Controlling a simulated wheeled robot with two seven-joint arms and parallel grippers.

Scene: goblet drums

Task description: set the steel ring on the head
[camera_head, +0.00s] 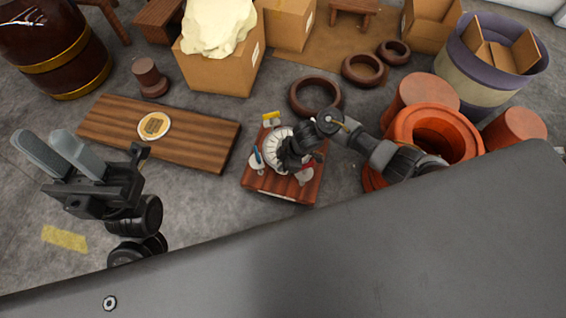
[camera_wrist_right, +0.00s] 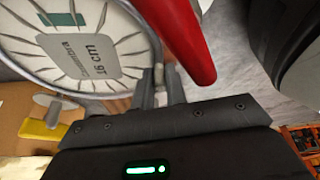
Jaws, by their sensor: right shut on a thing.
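A round pale drum head (camera_wrist_right: 110,50) with a printed label reading 16 cm fills the upper left of the right wrist view. In the head view the drum (camera_head: 274,143) sits on a small wooden stand (camera_head: 292,190), partly covered by my right arm. A thin grey rim, seemingly the steel ring (camera_wrist_right: 30,73), runs around the head; whether it touches cannot be told. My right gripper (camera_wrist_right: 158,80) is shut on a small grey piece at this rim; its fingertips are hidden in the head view. My left gripper (camera_head: 60,150) is open and empty, far left of the stand.
A red rod (camera_wrist_right: 180,40) stands close beside the right fingers. A yellow-handled item (camera_wrist_right: 42,130) and a blue item (camera_head: 257,158) lie by the drum. A low plank table (camera_head: 205,140) stands left; dark rings (camera_head: 315,95) and orange pots (camera_head: 440,125) stand behind and right.

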